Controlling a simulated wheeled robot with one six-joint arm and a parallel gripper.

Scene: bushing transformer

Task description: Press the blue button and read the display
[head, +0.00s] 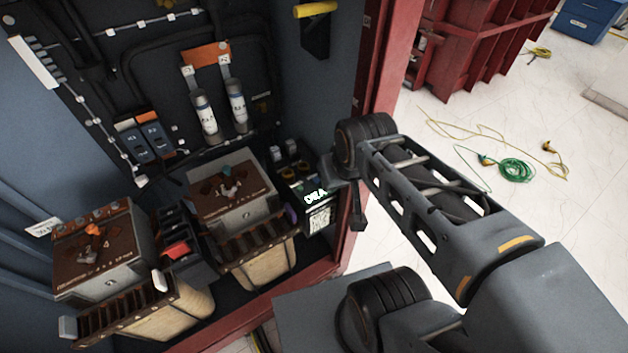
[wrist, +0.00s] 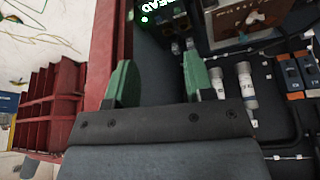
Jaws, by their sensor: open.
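A small dark device with a lit display (head: 315,196) stands at the right side of the open cabinet. The display shows bright whitish-green characters, too small to read surely in the head view. In the wrist view the lit display (wrist: 158,8) is at the top edge, upside down and cut off; its letters look like "READ" or "DEAD". I cannot pick out a blue button on the device in either view. My gripper (wrist: 158,80) is open, with two green fingers apart and nothing between them. In the head view my wrist is beside the device, at the cabinet's right edge.
A red cabinet post (head: 378,75) rises close beside my wrist. Left of the device are two brown-topped transformers (head: 225,195) (head: 98,255). Blue switches (head: 145,142) and white cylinders (head: 237,107) are on the back panel. Cables (head: 513,170) lie on the floor at right.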

